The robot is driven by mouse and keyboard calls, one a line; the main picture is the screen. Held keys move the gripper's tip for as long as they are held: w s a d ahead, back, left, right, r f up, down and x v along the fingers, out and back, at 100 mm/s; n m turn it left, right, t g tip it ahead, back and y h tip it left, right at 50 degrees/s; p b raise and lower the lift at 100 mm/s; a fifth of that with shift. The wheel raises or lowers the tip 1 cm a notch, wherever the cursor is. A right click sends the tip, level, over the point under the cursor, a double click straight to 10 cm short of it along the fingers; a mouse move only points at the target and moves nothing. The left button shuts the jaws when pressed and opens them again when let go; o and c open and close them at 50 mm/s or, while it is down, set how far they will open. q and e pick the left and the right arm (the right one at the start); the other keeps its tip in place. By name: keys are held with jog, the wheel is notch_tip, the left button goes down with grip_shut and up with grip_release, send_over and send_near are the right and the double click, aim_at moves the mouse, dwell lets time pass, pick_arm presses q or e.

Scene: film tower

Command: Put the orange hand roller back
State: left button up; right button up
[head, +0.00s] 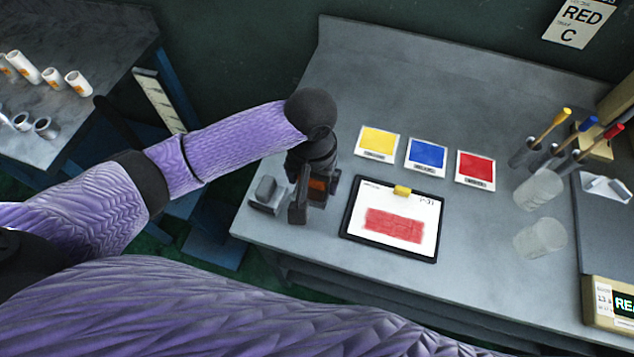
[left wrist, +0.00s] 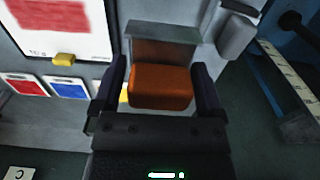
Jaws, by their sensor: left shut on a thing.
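The orange hand roller (left wrist: 160,88) is between the fingers of my left gripper (left wrist: 158,84) in the left wrist view. The gripper is shut on it. In the head view, my left gripper (head: 315,194) is over the left part of the grey table, just left of the clipboard, and only a small patch of orange shows between its dark fingers. A grey block-like piece (left wrist: 165,45) shows just beyond the roller in the left wrist view; I cannot tell whether they touch. My right gripper is not in view.
A clipboard (head: 347,226) bears a sheet with a red patch. Yellow (head: 379,142), blue (head: 427,153) and red (head: 475,167) cards lie behind it. A small grey rounded object (head: 266,190) is left of my gripper. Tools in holders and clear cups (head: 540,237) stand at right.

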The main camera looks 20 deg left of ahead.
pick_arm(q)
jog(key=f+b, duration=0.1)
jog(key=f, duration=0.1)
jog(key=f+b, duration=0.1)
jog(key=f, duration=0.2)
jog(key=f+b, duration=0.1)
jog(key=f, duration=0.2)
jog(key=shift+s+f, duration=0.15)
jog(key=shift+s, duration=0.25)
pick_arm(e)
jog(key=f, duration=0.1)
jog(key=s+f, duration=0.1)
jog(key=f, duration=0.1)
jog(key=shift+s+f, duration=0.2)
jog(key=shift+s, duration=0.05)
pick_arm(q)
jog(key=o, duration=0.8)
notch_tip(320, 180, up, 12)
jog(key=p, duration=0.5)
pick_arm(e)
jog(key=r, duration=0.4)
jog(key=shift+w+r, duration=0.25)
